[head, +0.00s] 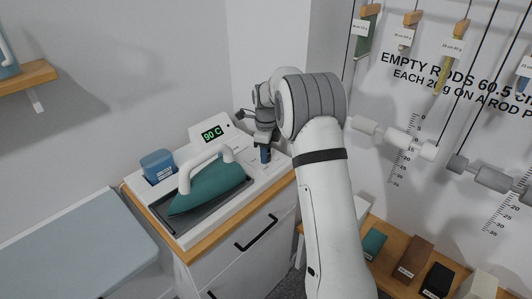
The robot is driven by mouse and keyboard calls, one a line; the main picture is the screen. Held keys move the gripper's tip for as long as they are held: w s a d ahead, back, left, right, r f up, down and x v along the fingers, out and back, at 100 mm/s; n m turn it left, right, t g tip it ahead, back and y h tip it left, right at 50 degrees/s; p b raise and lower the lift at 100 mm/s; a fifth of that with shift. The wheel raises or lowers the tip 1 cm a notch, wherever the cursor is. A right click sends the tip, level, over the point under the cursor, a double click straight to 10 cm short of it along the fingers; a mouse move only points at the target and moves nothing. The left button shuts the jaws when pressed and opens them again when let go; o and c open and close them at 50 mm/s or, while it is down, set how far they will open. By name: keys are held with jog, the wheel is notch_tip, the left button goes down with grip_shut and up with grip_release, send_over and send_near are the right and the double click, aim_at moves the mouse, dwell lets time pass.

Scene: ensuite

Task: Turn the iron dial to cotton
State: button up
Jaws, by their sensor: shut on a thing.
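The teal iron (212,189) with a white handle rests on a dark plate in the white ironing station (182,222). The station's small green display (212,133) reads 90 C. My gripper (265,158) points down at the right end of the station, by the panel with small markings. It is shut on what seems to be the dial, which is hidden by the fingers. The dial's pointer and its setting cannot be read from here.
A blue container (158,166) sits at the station's back left. The station stands on a white cabinet (240,240) with dark handles. A grey-blue ironing board (75,250) lies to the left. At right, a wooden shelf (398,262) holds several blocks, below hanging rods.

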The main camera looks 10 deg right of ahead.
jog(key=m, duration=0.5)
jog(key=shift+r, duration=0.1)
jog(key=shift+m, duration=0.3)
dwell(0.4)
jog(key=o, duration=1)
jog(key=shift+r+b, duration=0.3)
jog(key=shift+r, duration=3.5)
